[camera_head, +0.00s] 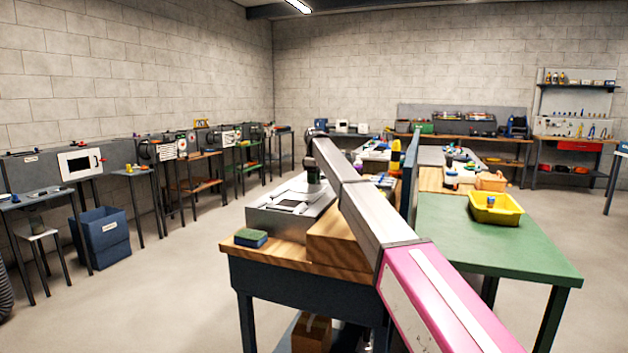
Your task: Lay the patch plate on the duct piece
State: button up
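The duct piece (262,221) is a grey sheet-metal box on the wooden bench top in the middle of the view. A flat, lighter rectangular shape (293,204) shows on its top face. I cannot tell whether this is the patch plate or a framed opening. My arm crosses the view from the lower right up to the far end of the duct piece. My gripper (313,176) is small and dark there, pointing down over or just behind the duct piece's far part. Its fingers are too small to read, and I cannot see whether it holds anything.
A green and blue sponge-like block (250,238) lies at the bench's front left corner. A wooden block (338,240) stands right of the duct piece, partly behind my arm. A blue upright panel (410,180) divides off the green table (500,245), which bears a yellow bin (496,214).

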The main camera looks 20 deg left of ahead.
notch_tip(320, 180, up, 12)
jog(key=shift+r, duration=0.15)
dwell(0.3)
